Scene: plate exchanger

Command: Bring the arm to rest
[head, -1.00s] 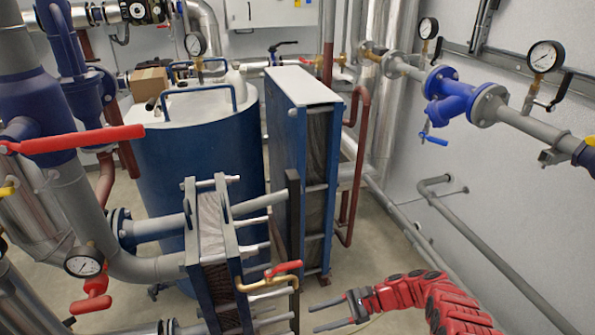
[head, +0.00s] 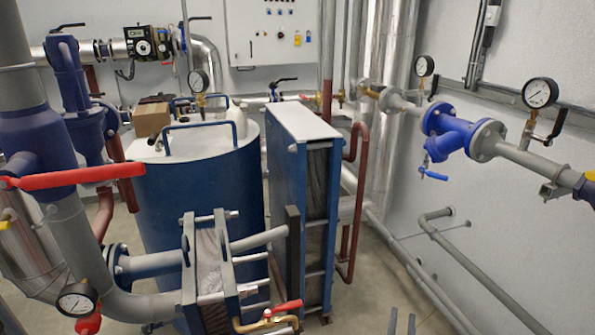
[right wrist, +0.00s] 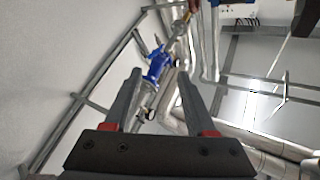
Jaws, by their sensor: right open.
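My right gripper (head: 402,320) shows only as two grey fingertips at the bottom edge of the head view, right of the plate exchangers. Its red arm is out of the picture there. In the right wrist view the two fingers of this gripper (right wrist: 158,85) stand apart with nothing between them. Beyond them, that view shows the blue valve (right wrist: 157,68) on the pipe and the grey wall. My left gripper is not in view.
A small plate exchanger (head: 208,255) and a taller one (head: 312,190) stand left of the gripper. A red-handled valve (head: 285,306) sits low in front. Pipes run along the right wall, with a blue strainer (head: 455,130) and gauges. Floor between is free.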

